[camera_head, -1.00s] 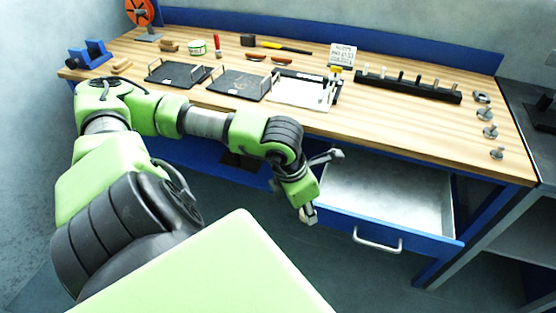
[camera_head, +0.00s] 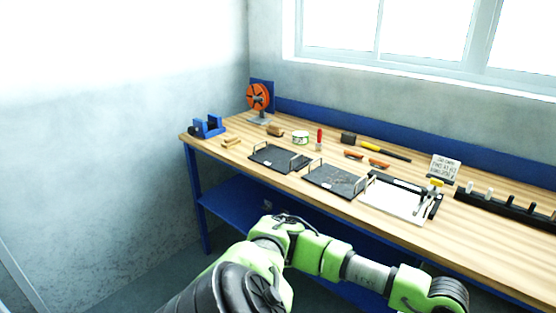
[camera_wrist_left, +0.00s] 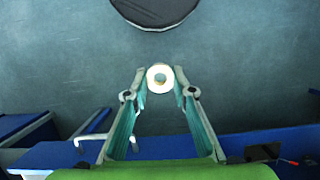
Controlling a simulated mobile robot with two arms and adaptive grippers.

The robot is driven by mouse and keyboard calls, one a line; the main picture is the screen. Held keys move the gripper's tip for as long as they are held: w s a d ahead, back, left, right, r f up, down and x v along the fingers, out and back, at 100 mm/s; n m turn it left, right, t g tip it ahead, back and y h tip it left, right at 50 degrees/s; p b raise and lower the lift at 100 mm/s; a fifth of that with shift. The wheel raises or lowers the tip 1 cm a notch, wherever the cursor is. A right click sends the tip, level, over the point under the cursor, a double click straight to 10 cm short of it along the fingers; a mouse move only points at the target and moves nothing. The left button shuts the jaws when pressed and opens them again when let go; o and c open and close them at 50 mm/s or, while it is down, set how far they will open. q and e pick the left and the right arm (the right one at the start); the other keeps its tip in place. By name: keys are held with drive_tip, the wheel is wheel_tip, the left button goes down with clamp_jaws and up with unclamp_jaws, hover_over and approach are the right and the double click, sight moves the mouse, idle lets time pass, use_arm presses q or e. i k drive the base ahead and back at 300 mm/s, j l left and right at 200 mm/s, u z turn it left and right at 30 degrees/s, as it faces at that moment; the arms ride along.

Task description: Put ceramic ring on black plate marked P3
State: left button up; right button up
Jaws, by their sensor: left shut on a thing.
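A white ceramic ring (camera_wrist_left: 153,80) shows in the left wrist view, between the fingertips of my left gripper (camera_wrist_left: 160,88). The gripper is shut on it and holds it above the floor. In the head view, this gripper is out of the picture below the lower right. Two dark plates with metal side handles lie on the bench: a left one (camera_head: 280,157) and a middle one (camera_head: 334,180). A white plate (camera_head: 397,199) lies to their right. I cannot read any P3 mark on them. My right gripper is not in view.
On the wooden bench (camera_head: 225,155) stand a blue cradle (camera_head: 208,126), an orange disc (camera_head: 258,96), a green-and-white tin (camera_head: 300,137), a hammer (camera_head: 375,147), a sign (camera_head: 445,167) and a black peg rack (camera_head: 505,208). The plates' tops look mostly clear.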

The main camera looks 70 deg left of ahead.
sight(278, 158)
drive_tip(key=k+j+u, duration=0.15)
drive_tip(key=j, duration=0.55)
drive_tip(key=j+u, duration=0.15)
drive_tip(key=j, duration=0.5)
